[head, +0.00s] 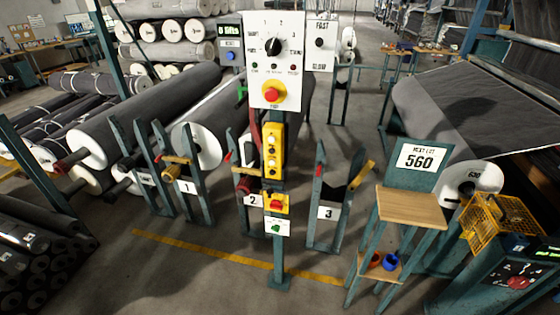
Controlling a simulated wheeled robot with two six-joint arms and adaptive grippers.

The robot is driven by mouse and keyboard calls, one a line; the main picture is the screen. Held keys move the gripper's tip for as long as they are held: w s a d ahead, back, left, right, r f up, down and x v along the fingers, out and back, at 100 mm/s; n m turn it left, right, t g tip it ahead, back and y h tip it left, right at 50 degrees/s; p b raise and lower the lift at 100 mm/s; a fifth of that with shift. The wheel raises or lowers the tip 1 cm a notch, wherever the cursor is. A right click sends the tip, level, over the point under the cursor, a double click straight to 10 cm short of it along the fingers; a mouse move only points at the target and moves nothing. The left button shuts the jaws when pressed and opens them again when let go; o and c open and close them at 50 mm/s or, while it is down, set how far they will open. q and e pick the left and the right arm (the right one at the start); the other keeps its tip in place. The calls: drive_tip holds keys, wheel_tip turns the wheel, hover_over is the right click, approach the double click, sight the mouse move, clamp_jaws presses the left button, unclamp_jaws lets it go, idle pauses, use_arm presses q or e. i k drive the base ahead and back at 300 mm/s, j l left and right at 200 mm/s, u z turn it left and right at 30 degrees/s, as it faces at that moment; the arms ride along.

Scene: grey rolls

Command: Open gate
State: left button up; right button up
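Three green numbered stands are in the head view. Stand 1 (190,205) has a yellow bar (177,160) lying across between its posts. Stand 2 (250,215) has a yellow bar (247,171) across it, partly hidden by the control post. Stand 3 (325,215) has a yellow bar (362,175) tilted upward at its right post. A yellow mesh guard (495,224) sits over a machine at the right. I cannot tell which of these is the gate. Neither of my grippers is in view.
A control post with a white dial panel (275,60) and yellow button pendant (273,150) stands in the middle. A small table (410,207) with a 560 sign (418,158) is at right. Grey rolls (150,115) lie left. The floor in front is clear.

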sight(238, 169)
drive_tip(key=i+j+z, duration=0.2)
drive_tip(key=z, duration=0.15)
drive_tip(key=i+j+z, duration=0.2)
drive_tip(key=j+z, duration=0.15)
drive_tip(key=i+j+z, duration=0.15)
drive_tip(key=j+z, duration=0.55)
drive_tip(key=i+j+z, duration=0.2)
drive_tip(key=j, duration=1.75)
drive_tip(key=j+z, duration=0.2)
drive_tip(key=j, duration=1.8)
drive_tip(key=i, duration=0.05)
